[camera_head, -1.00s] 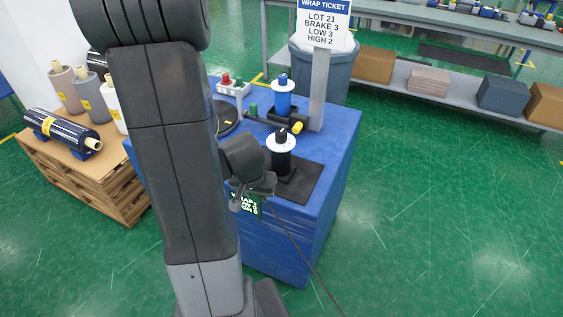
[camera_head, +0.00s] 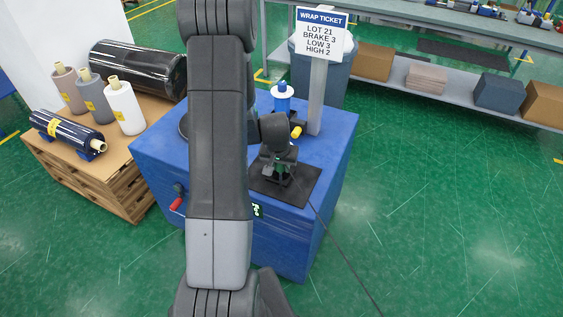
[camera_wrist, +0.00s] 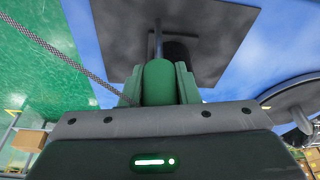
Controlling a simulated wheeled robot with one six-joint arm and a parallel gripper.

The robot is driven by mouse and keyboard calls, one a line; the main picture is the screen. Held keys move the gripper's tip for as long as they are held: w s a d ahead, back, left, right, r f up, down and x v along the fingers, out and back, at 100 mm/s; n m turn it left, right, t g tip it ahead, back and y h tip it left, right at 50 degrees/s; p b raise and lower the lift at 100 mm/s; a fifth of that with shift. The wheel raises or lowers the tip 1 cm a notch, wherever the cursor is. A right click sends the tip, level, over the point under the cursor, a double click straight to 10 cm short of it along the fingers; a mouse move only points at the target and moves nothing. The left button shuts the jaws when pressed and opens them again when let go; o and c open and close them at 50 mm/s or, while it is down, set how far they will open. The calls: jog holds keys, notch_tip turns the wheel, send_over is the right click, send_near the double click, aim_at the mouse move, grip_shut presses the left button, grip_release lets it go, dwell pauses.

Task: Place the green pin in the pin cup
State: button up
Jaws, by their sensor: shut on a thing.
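My gripper (camera_head: 280,174) is over the black mat (camera_head: 309,184) at the front right of the blue-covered table. The green pin (camera_wrist: 158,82) is between my fingers in the wrist view, its rounded green grip close to the camera. A thin dark shaft (camera_wrist: 157,40) extends beyond it over the mat. My gripper hides the mat's middle in the head view.
A blue spool (camera_head: 282,98) and a yellow-ended piece (camera_head: 296,132) are behind my gripper, near the sign post (camera_head: 317,100). A red-handled part (camera_head: 177,203) is on the table's front left. Wrapped rolls (camera_head: 125,108) stand on the wooden crate at left.

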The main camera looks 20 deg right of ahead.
jog(key=shift+w+d, duration=0.2)
jog(key=shift+d, duration=0.05)
jog(key=shift+f, duration=0.5)
jog(key=o, duration=1)
jog(key=shift+r, duration=0.2)
